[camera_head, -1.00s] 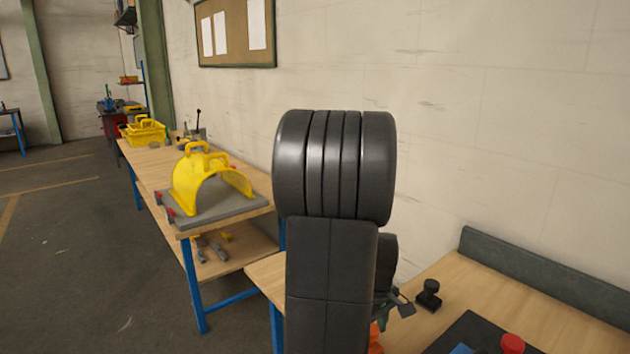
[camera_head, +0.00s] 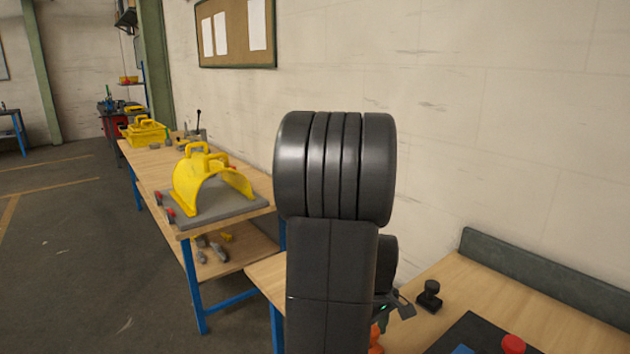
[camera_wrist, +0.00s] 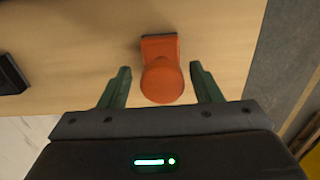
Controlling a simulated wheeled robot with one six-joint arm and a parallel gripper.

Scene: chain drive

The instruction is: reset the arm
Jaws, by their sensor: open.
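My gripper (camera_wrist: 160,88) is open in the wrist view, with its two green fingers apart. An orange knob-shaped piece on a square base (camera_wrist: 162,80) shows between and just beyond the fingers, over the wooden bench top (camera_wrist: 90,35). I cannot tell how far below the fingers it is. In the head view my dark arm (camera_head: 333,220) stands upright in the middle and hides most of the gripper. A bit of the orange piece (camera_head: 376,340) shows beside the arm at the bottom.
A black knob-shaped piece (camera_head: 429,296) and a red knob (camera_head: 513,344) by a dark mat (camera_head: 468,335) are on the near bench. A yellow guard (camera_head: 207,180) on a grey plate (camera_head: 220,209) stands on the left bench. The floor (camera_head: 80,260) at left is clear.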

